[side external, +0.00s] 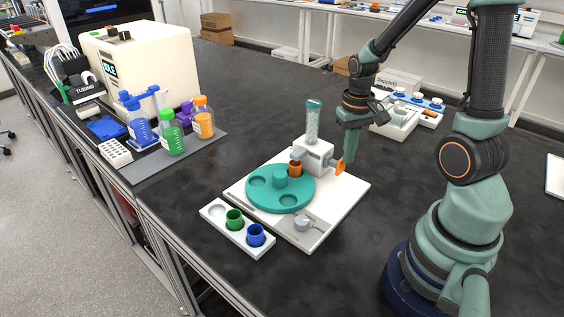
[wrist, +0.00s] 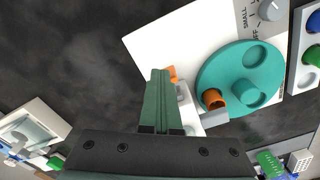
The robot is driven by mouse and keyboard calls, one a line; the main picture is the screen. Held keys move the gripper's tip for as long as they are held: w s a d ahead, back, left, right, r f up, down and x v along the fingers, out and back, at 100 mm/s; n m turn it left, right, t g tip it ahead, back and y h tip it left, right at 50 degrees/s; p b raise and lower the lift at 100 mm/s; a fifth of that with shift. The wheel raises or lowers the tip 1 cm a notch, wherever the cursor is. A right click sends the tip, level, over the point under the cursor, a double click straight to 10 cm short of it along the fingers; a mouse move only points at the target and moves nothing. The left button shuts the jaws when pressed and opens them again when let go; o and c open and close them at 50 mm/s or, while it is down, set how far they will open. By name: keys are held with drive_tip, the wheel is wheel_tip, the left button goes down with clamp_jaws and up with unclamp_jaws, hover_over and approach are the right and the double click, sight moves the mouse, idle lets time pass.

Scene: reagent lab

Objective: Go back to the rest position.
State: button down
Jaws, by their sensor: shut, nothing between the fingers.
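The teal turntable (side external: 265,200) sits on the white base plate (side external: 345,190) and carries an orange cup (side external: 295,169) below the dispenser. A clear tube with a teal cap (side external: 313,120) stands on the dispenser.
A white rack (side external: 225,228) with a green cup (side external: 234,219) and a blue cup (side external: 256,235) lies in front. Bottles (side external: 172,140) and a cream machine (side external: 145,65) stand at the left. A white tray (side external: 400,120) is behind my gripper.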

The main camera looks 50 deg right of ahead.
drive_tip(key=shift+r, duration=1.4)
drive_tip(key=shift+s+f, duration=0.35)
drive_tip(key=shift+f, duration=0.6)
drive_tip(key=shift+s+f, duration=0.3)
drive_tip(key=shift+f, duration=0.6)
drive_tip(key=shift+f, duration=0.1)
idle(0.9)
drive_tip(key=shift+f, duration=1.6)
drive_tip(key=shift+w, duration=0.1)
